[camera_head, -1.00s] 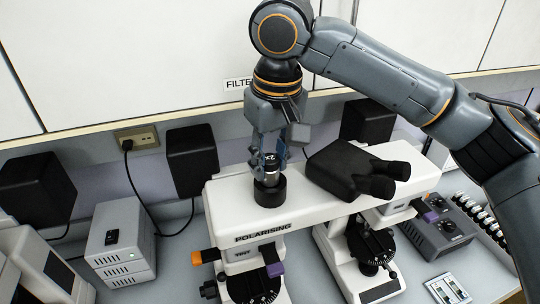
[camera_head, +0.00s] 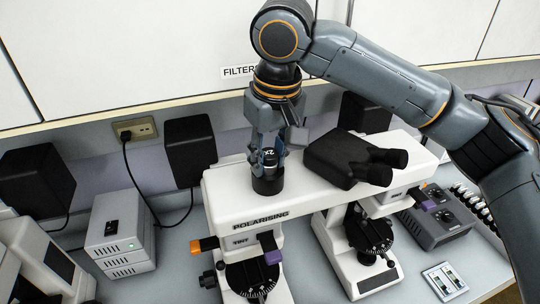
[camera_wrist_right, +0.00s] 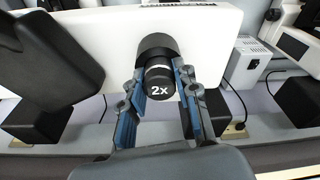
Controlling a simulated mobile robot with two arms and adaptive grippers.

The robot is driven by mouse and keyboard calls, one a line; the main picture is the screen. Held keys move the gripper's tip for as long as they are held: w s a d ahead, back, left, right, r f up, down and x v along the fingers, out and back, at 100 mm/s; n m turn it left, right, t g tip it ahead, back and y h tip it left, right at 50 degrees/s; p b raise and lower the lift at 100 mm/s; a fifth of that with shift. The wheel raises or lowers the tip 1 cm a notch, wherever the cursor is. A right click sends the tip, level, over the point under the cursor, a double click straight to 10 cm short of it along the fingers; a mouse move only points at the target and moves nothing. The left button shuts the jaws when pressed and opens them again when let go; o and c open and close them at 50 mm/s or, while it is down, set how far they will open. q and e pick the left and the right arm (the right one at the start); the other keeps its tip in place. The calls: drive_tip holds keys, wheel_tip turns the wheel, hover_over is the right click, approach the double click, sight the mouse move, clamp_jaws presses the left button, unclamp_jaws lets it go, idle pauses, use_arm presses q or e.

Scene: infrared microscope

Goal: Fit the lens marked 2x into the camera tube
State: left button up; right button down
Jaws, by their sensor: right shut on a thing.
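The lens marked 2x (camera_head: 269,158) is a dark cylinder with a light band and white lettering. It also shows in the right wrist view (camera_wrist_right: 160,90). It stands upright at the mouth of the black camera tube (camera_head: 268,184) on top of the polarising microscope (camera_head: 222,203). Its lower end is in or against the tube (camera_wrist_right: 155,45); how deep I cannot tell. My right gripper (camera_head: 268,156) points down from above, with its blue-padded fingers (camera_wrist_right: 160,85) on both sides of the lens, shut on it. My left gripper is not in view.
A black binocular head (camera_head: 335,158) sits on the microscope just right of the tube. Black speaker-like boxes (camera_head: 190,148) stand behind. A white power unit (camera_head: 122,232) is at left, a grey control box (camera_head: 437,218) at right.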

drive_tip(key=c, duration=1.1)
unclamp_jaws()
drive_tip(key=shift+s+f, duration=0.3)
drive_tip(key=shift+f, duration=0.65)
drive_tip(key=shift+o, duration=0.9)
drive_tip(key=shift+w+a, duration=0.15)
drive_tip(key=shift+w+f, duration=0.1)
drive_tip(key=shift+w, duration=0.1)
drive_tip(key=shift+r, duration=0.25)
drive_tip(key=o, duration=0.7)
drive_tip(key=shift+w, duration=0.1)
drive_tip(key=shift+r, duration=0.1)
